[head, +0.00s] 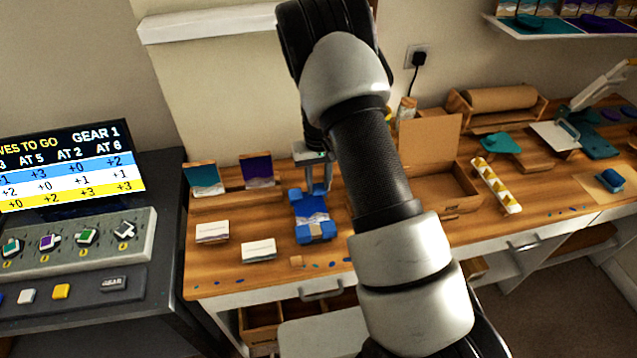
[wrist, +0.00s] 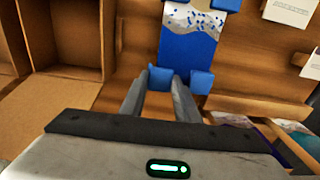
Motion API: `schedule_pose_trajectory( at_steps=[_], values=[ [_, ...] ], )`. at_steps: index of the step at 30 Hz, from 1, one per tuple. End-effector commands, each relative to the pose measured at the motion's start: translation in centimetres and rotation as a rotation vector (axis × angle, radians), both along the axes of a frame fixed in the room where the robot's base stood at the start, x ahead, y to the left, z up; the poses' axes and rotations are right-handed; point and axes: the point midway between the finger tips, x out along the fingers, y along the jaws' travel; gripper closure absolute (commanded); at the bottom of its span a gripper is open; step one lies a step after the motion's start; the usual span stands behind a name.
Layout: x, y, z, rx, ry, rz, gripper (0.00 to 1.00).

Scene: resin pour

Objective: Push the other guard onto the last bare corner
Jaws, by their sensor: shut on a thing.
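A blue and white panel (head: 312,207) lies on the wooden bench. It also shows in the wrist view (wrist: 188,45). Blue corner guards sit at its near end, one of them (head: 303,238) at the left. A far-end guard (wrist: 201,82) covers one corner, right of my fingers in the wrist view. My gripper (wrist: 161,88) is shut on another blue guard (wrist: 160,77) at the neighbouring far corner. That guard appears to meet the panel's corner; I cannot tell how fully it is on. In the head view my gripper (head: 321,187) comes down at the panel's far end.
A cardboard box (head: 440,190) stands right of the panel, partly behind my arm. White cards (head: 212,231) lie to the left. A teal panel (head: 203,178) and a purple panel (head: 257,169) stand behind. A small blue object (head: 611,180) lies far right.

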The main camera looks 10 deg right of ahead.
Motion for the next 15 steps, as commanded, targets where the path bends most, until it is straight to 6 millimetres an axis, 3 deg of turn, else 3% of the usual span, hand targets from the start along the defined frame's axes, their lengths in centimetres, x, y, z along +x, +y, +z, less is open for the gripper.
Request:
schedule_pose_trajectory(
  at_steps=[13,14,15],
  values=[
    [-0.28,0.30,-0.21,0.000,0.000,0.000,0.92],
    [-0.28,0.30,-0.21,0.000,0.000,0.000,0.66],
    [-0.28,0.30,-0.21,0.000,0.000,0.000,0.60]
  ],
)
